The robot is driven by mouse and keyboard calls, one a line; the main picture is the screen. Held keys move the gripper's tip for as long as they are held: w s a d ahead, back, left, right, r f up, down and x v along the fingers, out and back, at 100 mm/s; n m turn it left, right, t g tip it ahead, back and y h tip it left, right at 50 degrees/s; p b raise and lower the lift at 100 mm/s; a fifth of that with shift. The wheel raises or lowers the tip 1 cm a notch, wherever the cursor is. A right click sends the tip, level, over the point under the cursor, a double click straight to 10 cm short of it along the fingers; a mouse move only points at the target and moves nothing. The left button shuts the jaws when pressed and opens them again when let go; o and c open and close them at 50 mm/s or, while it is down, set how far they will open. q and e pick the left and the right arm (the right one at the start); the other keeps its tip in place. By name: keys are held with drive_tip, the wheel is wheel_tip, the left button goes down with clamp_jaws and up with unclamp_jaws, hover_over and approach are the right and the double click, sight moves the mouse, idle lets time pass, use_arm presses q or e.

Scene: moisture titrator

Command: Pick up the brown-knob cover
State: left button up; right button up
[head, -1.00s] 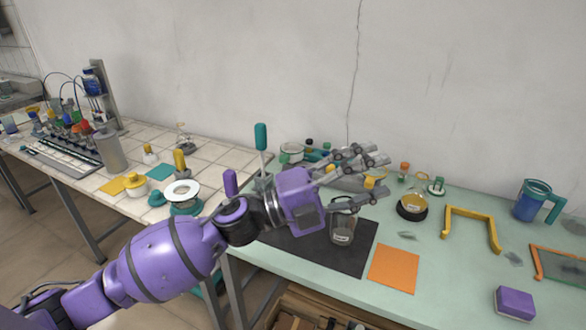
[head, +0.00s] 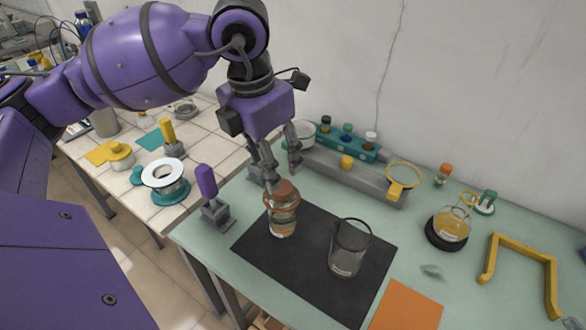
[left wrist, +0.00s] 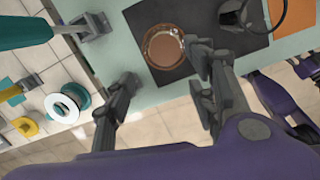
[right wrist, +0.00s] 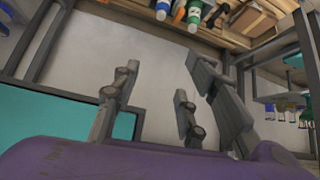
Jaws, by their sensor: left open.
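The brown-knob cover (head: 285,193) sits on top of a clear jar (head: 283,226) that stands upright near the left part of the black mat (head: 312,232). In the left wrist view the cover (left wrist: 162,46) is a round brown shape beyond my fingers. My left gripper (head: 281,175) is open and points down just above and behind the cover; one finger overlaps it in the head view, and I cannot tell whether they touch. In the left wrist view my left gripper (left wrist: 163,75) shows spread, empty fingers. My right gripper (right wrist: 160,75) is open and empty, away from the table top.
A dark-rimmed glass beaker (head: 347,254) stands right of the jar on the mat. A purple-handled tool in a stand (head: 210,192) is close on the left. A grey rack (head: 345,170) lies behind. An orange sheet (head: 408,306) lies at the front right.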

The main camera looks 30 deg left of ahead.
sight(281, 192)
use_arm(q)
drive_tip(key=shift+w+d+f, duration=0.1)
drive_tip(key=shift+w+f, duration=0.15)
drive_tip(key=shift+f, duration=0.4)
drive_tip(key=shift+w+d+f, duration=0.1)
drive_tip(key=shift+w+f, duration=0.15)
drive_tip(key=shift+f, duration=0.35)
drive_tip(key=f, duration=0.3)
drive_tip(key=shift+w+d+f+p, duration=0.2)
drive_tip(key=shift+d+f+p, duration=0.05)
drive_tip(key=shift+p, duration=0.1)
drive_tip(key=shift+f, duration=0.3)
drive_tip(key=shift+w+f, duration=0.1)
drive_tip(key=shift+w, duration=0.05)
use_arm(e)
drive_tip(key=shift+w+a+r, duration=0.1)
drive_tip(key=shift+w+r, duration=0.2)
drive_tip(key=shift+w, duration=0.3)
drive_tip(key=shift+w+a+r, duration=0.1)
drive_tip(key=shift+w+r, duration=0.15)
drive_tip(key=shift+w, duration=0.3)
